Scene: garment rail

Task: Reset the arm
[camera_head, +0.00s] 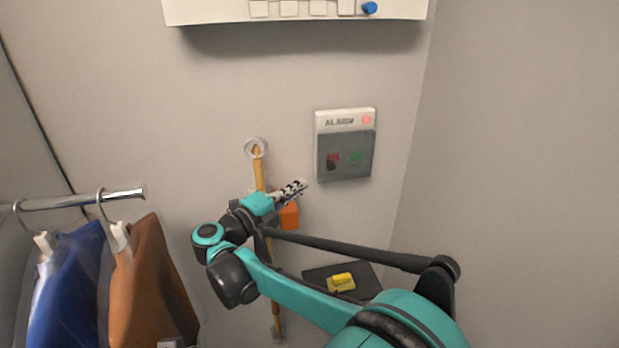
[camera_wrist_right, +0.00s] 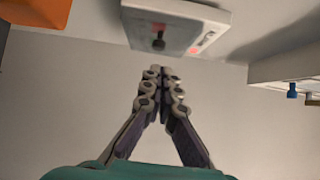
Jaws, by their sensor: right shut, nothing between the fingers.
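My right arm (camera_head: 300,295) reaches in from the lower right of the head view, in teal and black. My right gripper (camera_head: 292,190) is at its end, in front of the wall, below and left of the alarm box. In the right wrist view the fingers of the right gripper (camera_wrist_right: 162,85) are closed together with nothing between them. They point toward the wall and the alarm box. My left gripper is not in either view.
The alarm box (camera_head: 345,155) has a red light. A wooden pole (camera_head: 259,170) hangs beside an orange item (camera_head: 289,216). Garments (camera_head: 150,280) hang from a rail (camera_head: 75,200) at left. A yellow object (camera_head: 341,282) lies on a dark shelf (camera_head: 368,283). A white panel (camera_head: 210,12) is above.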

